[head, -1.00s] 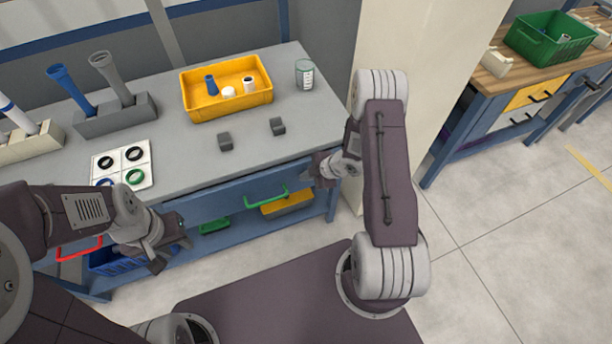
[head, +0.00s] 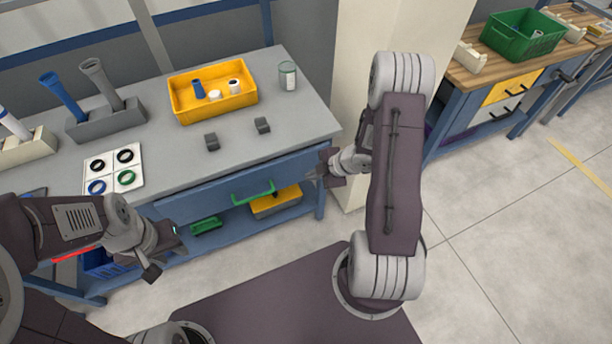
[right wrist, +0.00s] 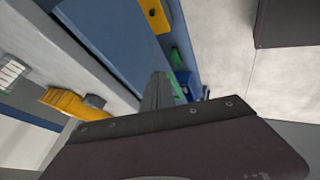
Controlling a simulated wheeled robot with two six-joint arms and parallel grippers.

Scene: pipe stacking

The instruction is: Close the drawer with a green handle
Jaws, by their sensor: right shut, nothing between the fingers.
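The drawer (head: 291,177) has a blue front with a green handle (head: 254,191), under the grey worktop in the head view. A dark line shows along its top; I cannot tell how far it stands out. My right gripper (head: 312,176) is shut and empty, near the right end of the drawer front, right of the handle. Contact cannot be made out. In the right wrist view, the shut fingers (right wrist: 158,92) point toward the blue bench front. My left gripper (head: 164,250) has its fingers apart and empty, in front of the bench, left of and below the green handle.
On the worktop (head: 190,165) stand a yellow bin (head: 214,106), a glass beaker (head: 288,77), grey blocks, a ring board (head: 113,170) and pipe holders. A green tray (head: 206,226) and a yellow bin (head: 275,203) sit on the shelf below. A pale pillar stands behind my right arm.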

